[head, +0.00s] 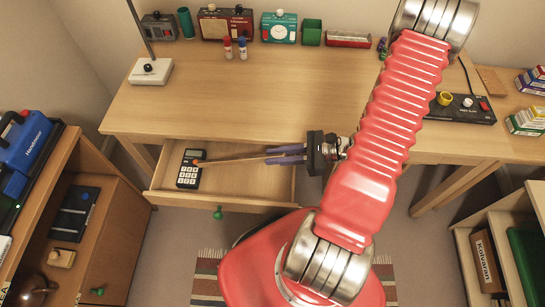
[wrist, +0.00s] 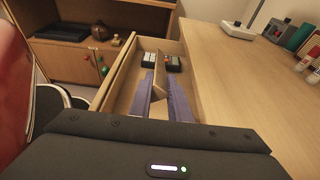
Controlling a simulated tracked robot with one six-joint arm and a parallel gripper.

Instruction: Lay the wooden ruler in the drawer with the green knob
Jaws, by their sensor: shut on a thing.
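The drawer (head: 250,187) with the green knob (head: 217,213) is pulled out from under the desk. My gripper (head: 270,155), with purple fingers, is over the right part of the drawer and shut on the wooden ruler (head: 235,159). The ruler points left, its far end near a dark calculator (head: 189,169) lying at the drawer's left. In the wrist view the ruler (wrist: 159,75) stands out between the fingers (wrist: 162,100), above the open drawer (wrist: 124,78). I cannot tell whether its far end touches the calculator.
The desk top (head: 250,100) lies directly behind the drawer, with a lamp base (head: 151,71) and several small boxes at the back. A wooden cabinet (head: 125,235) stands at the left. The drawer floor right of the calculator looks clear.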

